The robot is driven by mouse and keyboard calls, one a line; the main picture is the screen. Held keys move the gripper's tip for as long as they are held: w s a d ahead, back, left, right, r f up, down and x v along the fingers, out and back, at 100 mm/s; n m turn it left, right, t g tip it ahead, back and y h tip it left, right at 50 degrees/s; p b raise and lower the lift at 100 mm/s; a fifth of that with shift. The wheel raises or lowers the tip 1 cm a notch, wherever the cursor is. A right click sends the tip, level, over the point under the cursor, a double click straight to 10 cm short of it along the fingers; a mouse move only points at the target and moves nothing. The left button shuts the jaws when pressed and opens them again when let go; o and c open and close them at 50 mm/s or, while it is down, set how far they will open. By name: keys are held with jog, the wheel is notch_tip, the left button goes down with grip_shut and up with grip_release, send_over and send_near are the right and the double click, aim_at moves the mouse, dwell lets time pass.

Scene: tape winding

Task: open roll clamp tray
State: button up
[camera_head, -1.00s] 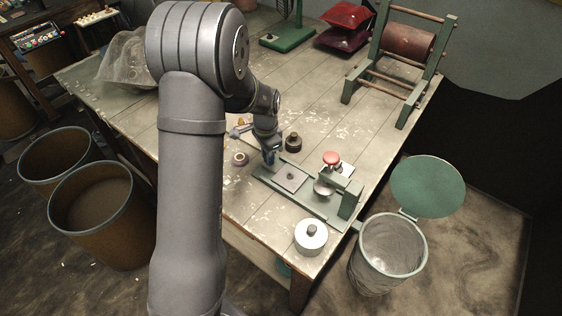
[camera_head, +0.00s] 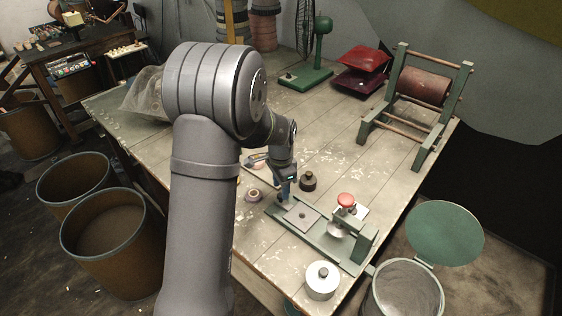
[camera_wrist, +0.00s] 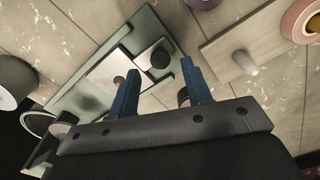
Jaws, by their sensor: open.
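The roll clamp tray (camera_head: 318,240) is a long green base near the table's front right edge. My gripper (camera_head: 284,200) is at the base's left end, pointing down. In the wrist view its two blue fingers (camera_wrist: 162,84) are apart with nothing held; I cannot tell whether they touch the tray.
A white lidded canister (camera_head: 322,281) stands in front of the tray. A dark spool (camera_head: 308,182) and a small tape roll (camera_head: 253,195) are close to my gripper. A bin (camera_head: 408,290) stands off the table's right edge. A drum frame (camera_head: 420,95) stands farther back.

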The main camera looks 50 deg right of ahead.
notch_tip(320, 180, up, 15)
jog(key=shift+f, duration=0.2)
jog(key=shift+f, duration=0.1)
dwell(0.5)
notch_tip(320, 180, down, 17)
jog(key=shift+f, duration=0.1)
jog(key=shift+s+f, duration=0.1)
jog(key=shift+s, duration=0.15)
dwell(0.3)
jog(key=shift+w+r, duration=0.25)
jog(key=shift+r, duration=0.3)
notch_tip(320, 180, up, 16)
jog(key=shift+r, duration=0.2)
